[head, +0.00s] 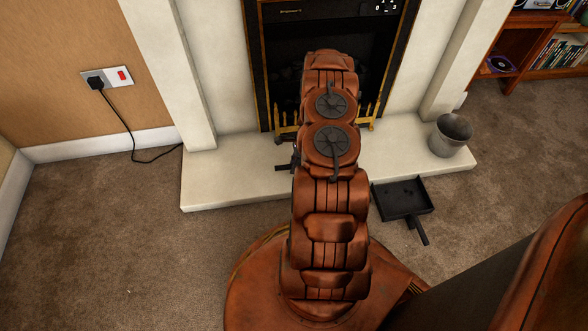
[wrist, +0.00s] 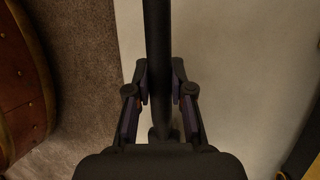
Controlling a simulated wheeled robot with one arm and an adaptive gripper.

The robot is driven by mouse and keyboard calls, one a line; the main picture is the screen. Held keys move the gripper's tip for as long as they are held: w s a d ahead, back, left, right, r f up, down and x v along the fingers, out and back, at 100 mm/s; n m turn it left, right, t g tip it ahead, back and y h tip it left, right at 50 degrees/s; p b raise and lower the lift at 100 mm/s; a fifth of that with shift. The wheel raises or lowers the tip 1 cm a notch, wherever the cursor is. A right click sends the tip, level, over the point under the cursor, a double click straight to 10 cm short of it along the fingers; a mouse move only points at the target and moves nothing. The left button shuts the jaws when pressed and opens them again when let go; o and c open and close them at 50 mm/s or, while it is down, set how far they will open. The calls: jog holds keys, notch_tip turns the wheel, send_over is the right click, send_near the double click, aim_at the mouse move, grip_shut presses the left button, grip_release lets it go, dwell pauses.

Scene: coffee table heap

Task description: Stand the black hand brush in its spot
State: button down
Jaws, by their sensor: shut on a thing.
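In the wrist view my gripper (wrist: 159,82) has its two fingers closed on either side of a long dark bar (wrist: 156,30), which looks like the black hand brush's handle. The bar runs up out of the top of that view, over the pale hearth. The brush's bristles are not seen. In the head view my arm hides most of the gripper. A small dark piece shows left of the arm above the hearth, and I cannot tell whether it is gripper or brush. I cannot make out the brush's spot.
The pale hearth (head: 225,185) lies before the fireplace with its brass-coloured trim. A grey bucket (head: 451,137) stands at the hearth's right end. A black dustpan (head: 403,200) lies at the hearth's front edge, right of my arm. A plugged-in cable (head: 131,135) hangs at left. Carpet at left is clear.

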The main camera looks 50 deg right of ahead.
jog(key=shift+f, duration=0.55)
jog(key=c, duration=1)
grip_release()
jog(key=shift+c, duration=0.2)
jog(key=shift+r, duration=0.1)
